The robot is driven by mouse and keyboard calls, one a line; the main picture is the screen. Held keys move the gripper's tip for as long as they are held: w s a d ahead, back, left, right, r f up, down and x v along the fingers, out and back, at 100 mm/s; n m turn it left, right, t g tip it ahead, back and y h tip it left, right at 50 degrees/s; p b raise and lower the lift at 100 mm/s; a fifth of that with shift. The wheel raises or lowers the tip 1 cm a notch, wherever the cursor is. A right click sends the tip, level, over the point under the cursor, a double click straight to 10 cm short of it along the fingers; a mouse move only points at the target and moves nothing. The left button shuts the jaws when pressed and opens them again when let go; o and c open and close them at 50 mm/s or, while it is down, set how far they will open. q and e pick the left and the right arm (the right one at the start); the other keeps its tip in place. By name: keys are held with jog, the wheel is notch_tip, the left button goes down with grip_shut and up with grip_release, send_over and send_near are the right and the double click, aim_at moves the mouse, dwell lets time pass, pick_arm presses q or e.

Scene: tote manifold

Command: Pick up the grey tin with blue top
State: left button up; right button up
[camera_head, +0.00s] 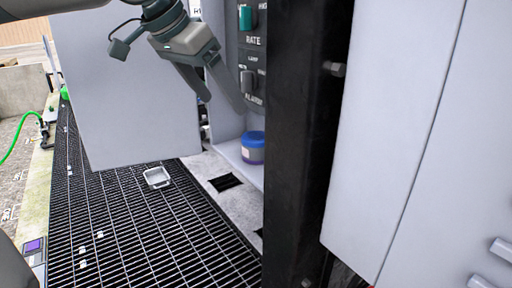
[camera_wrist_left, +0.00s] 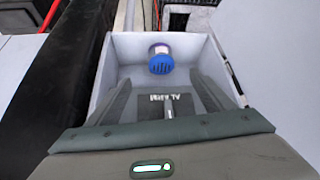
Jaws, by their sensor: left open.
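The grey tin with the blue top (camera_head: 253,147) stands upright on a light grey ledge inside the cabinet, just left of the black post. In the left wrist view the tin (camera_wrist_left: 161,60) shows its blue top toward the camera, at the far end of the box-like recess. My left gripper (camera_head: 226,100) is open and empty, above and left of the tin in the head view. In the wrist view its fingers (camera_wrist_left: 170,90) spread on either side below the tin, without touching it. My right gripper is not in view.
A control panel with a RATE knob (camera_head: 246,18) stands behind the left gripper. A black post (camera_head: 305,150) stands close right of the tin. A grey cabinet door (camera_head: 125,90) hangs at left. A small metal tray (camera_head: 157,177) sits on the floor grating (camera_head: 140,235).

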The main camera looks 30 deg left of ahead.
aim_at(248, 139)
pick_arm(q)
jog(key=p+x, duration=0.2)
jog(key=x, duration=0.9)
jog(key=shift+w, duration=0.2)
jog(key=shift+w+d+f, duration=0.1)
jog(key=shift+w+f, duration=0.25)
jog(key=shift+f, duration=0.2)
jog(key=shift+f, duration=0.1)
jog(key=shift+w+f+p, duration=0.3)
jog(key=shift+f+p, duration=0.15)
jog(key=shift+p, duration=0.05)
jog(key=shift+p+x, duration=0.5)
jog(key=shift+x, duration=1.45)
jog(key=c, duration=1.2)
